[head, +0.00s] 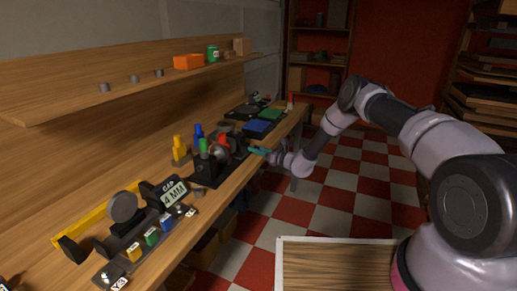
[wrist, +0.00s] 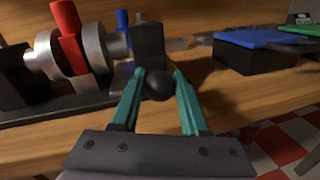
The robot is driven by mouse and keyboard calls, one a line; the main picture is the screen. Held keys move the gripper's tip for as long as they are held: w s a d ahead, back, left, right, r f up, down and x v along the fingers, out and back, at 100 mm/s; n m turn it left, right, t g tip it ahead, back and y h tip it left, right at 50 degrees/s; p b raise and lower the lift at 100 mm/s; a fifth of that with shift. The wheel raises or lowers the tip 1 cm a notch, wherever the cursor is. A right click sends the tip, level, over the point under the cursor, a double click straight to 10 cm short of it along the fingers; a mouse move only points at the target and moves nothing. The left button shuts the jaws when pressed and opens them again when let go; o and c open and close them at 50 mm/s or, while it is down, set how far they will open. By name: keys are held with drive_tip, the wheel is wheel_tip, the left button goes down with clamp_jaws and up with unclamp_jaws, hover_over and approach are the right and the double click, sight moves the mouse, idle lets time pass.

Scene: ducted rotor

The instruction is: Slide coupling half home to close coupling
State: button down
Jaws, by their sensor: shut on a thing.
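My gripper (wrist: 158,88) has two teal fingers shut on a black ball knob (wrist: 158,85) in the wrist view. The knob sits in front of a black block (wrist: 150,46); its join to the block is hidden. Left of the block is the coupling: silver discs, one at the left (wrist: 43,58) and one nearer the block (wrist: 94,46), with a red upright piece (wrist: 70,38) between or in front of them. I cannot tell whether the disc faces touch. In the head view the gripper (head: 259,150) is at the right end of the rig, beside the silver coupling (head: 219,153).
The rig's black base (head: 208,180) lies on the wooden bench (head: 235,178). Yellow (head: 180,145), blue and green pegs stand around it. Blue (head: 259,127) and green pads lie beyond on dark trays. A gauge with a "GAP 4 MM" display (head: 173,194) stands nearer.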

drive_tip(key=c, duration=0.8)
unclamp_jaws()
drive_tip(key=shift+s+a+f, duration=0.1)
drive_tip(key=shift+s+f, duration=0.05)
drive_tip(key=shift+s, duration=0.1)
drive_tip(key=o, duration=0.4)
drive_tip(key=shift+c, duration=0.2)
drive_tip(key=v, duration=1.1)
drive_tip(key=shift+w, duration=0.15)
